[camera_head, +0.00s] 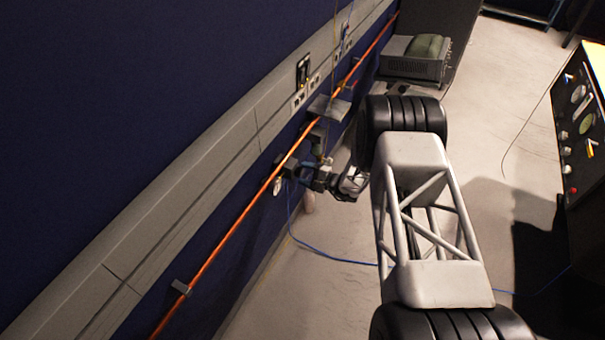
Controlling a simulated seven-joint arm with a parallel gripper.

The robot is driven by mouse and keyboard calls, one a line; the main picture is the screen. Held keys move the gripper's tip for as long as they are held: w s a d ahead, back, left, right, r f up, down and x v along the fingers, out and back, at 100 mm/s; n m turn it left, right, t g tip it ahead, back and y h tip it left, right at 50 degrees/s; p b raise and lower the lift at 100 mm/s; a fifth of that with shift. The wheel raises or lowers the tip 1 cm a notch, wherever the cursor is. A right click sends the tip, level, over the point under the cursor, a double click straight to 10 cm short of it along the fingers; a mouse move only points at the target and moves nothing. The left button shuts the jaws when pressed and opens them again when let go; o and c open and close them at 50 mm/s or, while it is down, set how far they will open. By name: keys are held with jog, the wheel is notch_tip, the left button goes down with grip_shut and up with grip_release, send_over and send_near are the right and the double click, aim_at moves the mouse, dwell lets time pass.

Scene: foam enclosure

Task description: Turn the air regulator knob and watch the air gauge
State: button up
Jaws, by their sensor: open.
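A small pale disc (278,186), which looks like the air gauge, hangs just below the orange pipe on the blue wall. Dark fittings (288,166) beside it look like part of the air regulator. The knob cannot be made out at this size. My gripper (308,176) is open at the end of my arm, close to the right side of these fittings. Whether its fingers touch or surround the knob cannot be told. The gauge's needle is too small to read.
The orange pipe (226,243) runs along the wall below a grey trunking (170,190). A metal plate (329,107) sticks out above the fittings. A blue hose (335,259) trails on the floor. A black gauge panel (580,120) stands at right. A grey box (412,68) stands behind.

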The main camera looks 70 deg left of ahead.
jog(key=v, duration=0.6)
jog(key=shift+w+d, duration=0.1)
dwell(0.5)
jog(key=shift+w+r, duration=0.1)
